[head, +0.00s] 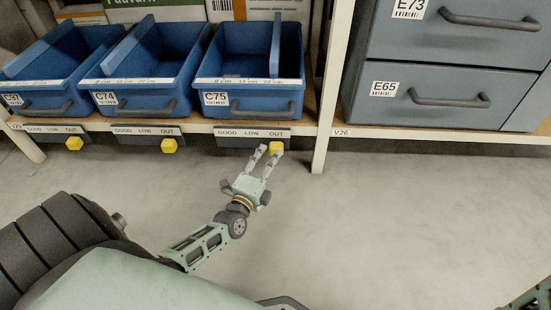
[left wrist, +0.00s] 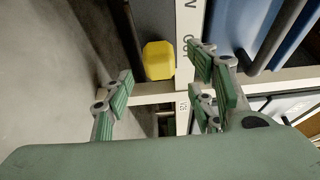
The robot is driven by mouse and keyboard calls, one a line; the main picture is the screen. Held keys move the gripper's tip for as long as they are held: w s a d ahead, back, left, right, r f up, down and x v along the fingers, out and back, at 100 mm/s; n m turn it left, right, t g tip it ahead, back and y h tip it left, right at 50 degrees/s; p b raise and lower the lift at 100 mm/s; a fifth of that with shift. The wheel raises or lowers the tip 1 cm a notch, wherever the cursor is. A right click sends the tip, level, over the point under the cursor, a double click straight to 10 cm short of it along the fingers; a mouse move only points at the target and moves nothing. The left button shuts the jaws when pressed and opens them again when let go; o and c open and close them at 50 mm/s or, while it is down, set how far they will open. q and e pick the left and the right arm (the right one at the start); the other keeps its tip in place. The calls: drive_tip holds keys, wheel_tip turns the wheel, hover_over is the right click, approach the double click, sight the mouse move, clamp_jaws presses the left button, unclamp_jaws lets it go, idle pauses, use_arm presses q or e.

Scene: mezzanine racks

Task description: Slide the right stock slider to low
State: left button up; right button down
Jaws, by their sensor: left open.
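The right stock slider is a yellow knob (head: 276,147) below the label strip (head: 252,134) under bin C75. The strip reads GOOD, LOW, OUT from left to right, and the knob sits below OUT. My left gripper (head: 268,152) is open, with its fingertips just in front of the knob. In the left wrist view the yellow knob (left wrist: 158,60) shows ahead, between the spread fingers of the gripper (left wrist: 160,85). I cannot tell whether a finger touches it. My right gripper is not in view.
Two more yellow sliders (head: 169,146) (head: 74,143) hang under bins C74 and the leftmost bin, both by OUT. A pale rack post (head: 327,110) stands right of the knob. Grey drawers (head: 440,97) are beyond it. The floor (head: 390,220) in front is clear.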

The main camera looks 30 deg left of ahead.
use_arm(q)
drive_tip(key=w, duration=0.1)
drive_tip(key=w+b, duration=0.1)
drive_tip(key=w, duration=0.2)
drive_tip(key=shift+a+b, duration=0.3)
drive_tip(key=shift+b, duration=0.05)
drive_tip(key=shift+c, duration=0.7)
drive_tip(key=shift+f, duration=0.1)
clamp_jaws()
